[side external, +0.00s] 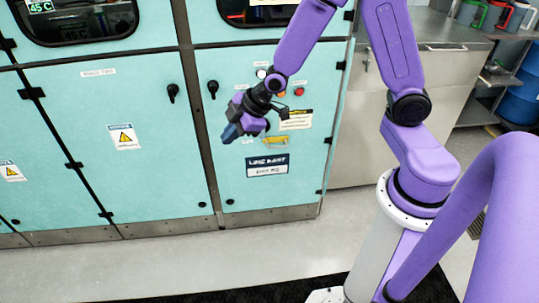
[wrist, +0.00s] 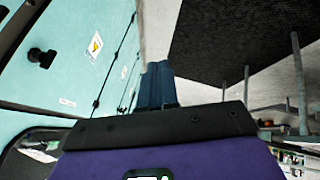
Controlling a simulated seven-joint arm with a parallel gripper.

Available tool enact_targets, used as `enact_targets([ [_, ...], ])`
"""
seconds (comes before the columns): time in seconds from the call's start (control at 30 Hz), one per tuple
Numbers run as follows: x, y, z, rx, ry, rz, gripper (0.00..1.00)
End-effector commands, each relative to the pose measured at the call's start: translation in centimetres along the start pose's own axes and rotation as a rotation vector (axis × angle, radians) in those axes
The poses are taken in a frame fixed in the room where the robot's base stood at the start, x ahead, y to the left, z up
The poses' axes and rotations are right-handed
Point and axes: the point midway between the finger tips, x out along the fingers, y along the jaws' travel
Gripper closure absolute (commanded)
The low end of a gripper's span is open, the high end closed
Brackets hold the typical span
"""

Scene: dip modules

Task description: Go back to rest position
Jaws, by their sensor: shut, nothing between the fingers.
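My gripper (side external: 230,133) hangs in front of the teal cabinet (side external: 160,160) in the side external view, angled down and to the left. Its blue fingers also show in the wrist view (wrist: 157,82), closed together with nothing held between them. The fingertips appear apart from the cabinet door, though the exact gap cannot be judged. My purple arm is folded, with the elbow above the top of the picture.
The cabinet carries black handles (side external: 172,93), small buttons (side external: 262,73) and a "Line Dept" label (side external: 267,166). A dark mat (wrist: 235,45) lies on the grey floor (side external: 150,270), otherwise clear before the cabinet.

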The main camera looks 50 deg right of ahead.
Motion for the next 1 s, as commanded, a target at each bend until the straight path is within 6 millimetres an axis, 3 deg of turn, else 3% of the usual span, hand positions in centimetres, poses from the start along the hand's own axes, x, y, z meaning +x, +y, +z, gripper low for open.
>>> enact_targets([
  [0.07, -2.8, -3.1, -1.0, 0.009, -0.026, -0.075, 1.0],
  [0.2, -7.7, -8.3, -0.9, 0.03, -0.112, -0.196, 1.0],
  [0.43, -16.0, -14.8, 2.5, 0.041, -0.296, -0.323, 1.0],
  [0.6, -20.2, -16.9, 5.5, 0.039, -0.408, -0.352, 1.0],
  [0.7, -21.5, -17.3, 6.6, 0.038, -0.446, -0.356, 1.0],
  [1.0, -22.0, -17.5, 7.1, 0.038, -0.467, -0.356, 1.0],
])
